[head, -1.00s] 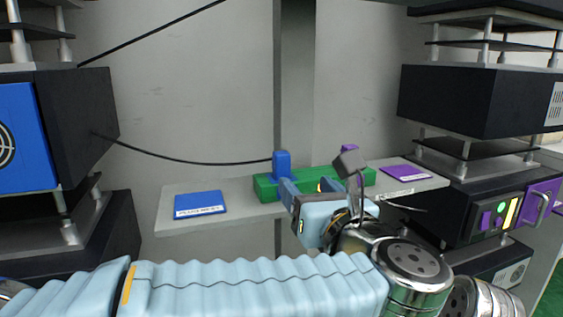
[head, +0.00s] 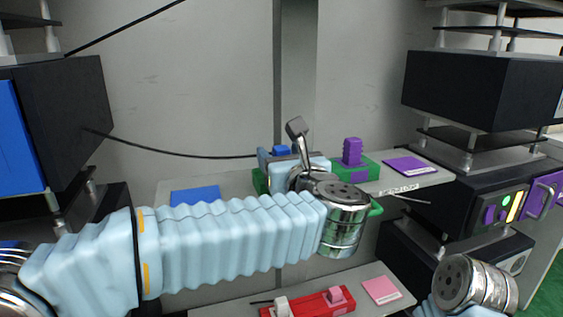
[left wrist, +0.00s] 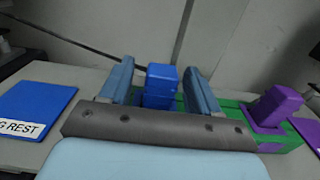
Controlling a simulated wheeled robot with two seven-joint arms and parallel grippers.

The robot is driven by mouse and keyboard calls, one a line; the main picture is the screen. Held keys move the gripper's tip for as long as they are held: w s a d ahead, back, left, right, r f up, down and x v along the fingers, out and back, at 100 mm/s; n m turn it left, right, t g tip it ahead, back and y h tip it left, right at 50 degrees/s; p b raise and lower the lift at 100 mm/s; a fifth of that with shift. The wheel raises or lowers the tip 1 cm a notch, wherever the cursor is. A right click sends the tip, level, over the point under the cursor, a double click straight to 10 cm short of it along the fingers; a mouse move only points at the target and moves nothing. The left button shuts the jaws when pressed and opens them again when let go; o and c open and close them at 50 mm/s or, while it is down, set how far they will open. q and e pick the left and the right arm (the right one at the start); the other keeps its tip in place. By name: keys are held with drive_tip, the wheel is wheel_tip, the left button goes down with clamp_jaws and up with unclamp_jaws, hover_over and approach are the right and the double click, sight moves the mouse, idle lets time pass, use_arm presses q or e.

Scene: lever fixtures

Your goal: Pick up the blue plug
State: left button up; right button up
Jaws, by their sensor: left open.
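The blue plug (left wrist: 161,84) stands upright at the left end of a green holder (left wrist: 228,107) on a shelf. In the left wrist view my left gripper (left wrist: 160,88) is open, with one finger on each side of the plug. A gap shows between the plug and the right finger. The plug's lower part is hidden behind the gripper body. In the head view only the top of the plug (head: 281,151) shows past my left gripper (head: 286,158). My right gripper is not in view; part of my right arm shows at the lower right.
A purple plug (head: 352,152) stands at the holder's right end. A blue pad (head: 195,195) and a purple pad (head: 410,166) lie on the shelf. A lower shelf has a red holder (head: 305,306) and a pink pad (head: 381,290). Dark equipment racks stand on both sides.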

use_arm(q)
drive_tip(key=shift+x, duration=1.05)
drive_tip(key=shift+c, duration=0.3)
drive_tip(key=c, duration=1)
drive_tip(key=shift+r, duration=0.1)
